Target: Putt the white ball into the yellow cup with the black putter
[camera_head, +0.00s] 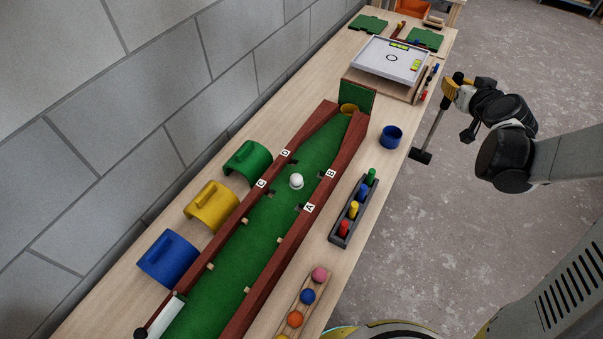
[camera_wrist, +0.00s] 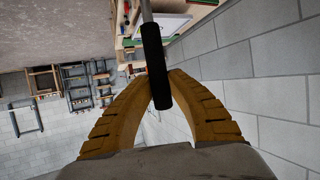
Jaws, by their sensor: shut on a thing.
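The white ball (camera_head: 296,181) sits on the green putting lane (camera_head: 278,215), between the red-brown side rails. My gripper (camera_head: 457,82) is to the right of the table, over the floor side, well apart from the ball. It is shut on the black putter (camera_head: 421,156), whose shaft slants down to a black head beside the table's right edge. In the wrist view the putter's black grip (camera_wrist: 157,68) is between my yellow fingers (camera_wrist: 160,88).
Blue (camera_head: 168,258), yellow (camera_head: 212,207) and green (camera_head: 248,162) arches stand left of the lane. On the right are a blue cup (camera_head: 391,137), a peg rack (camera_head: 353,209) and a ball rack (camera_head: 302,305). A white board (camera_head: 391,60) lies beyond. Lettered marks and small wooden pegs line the rails.

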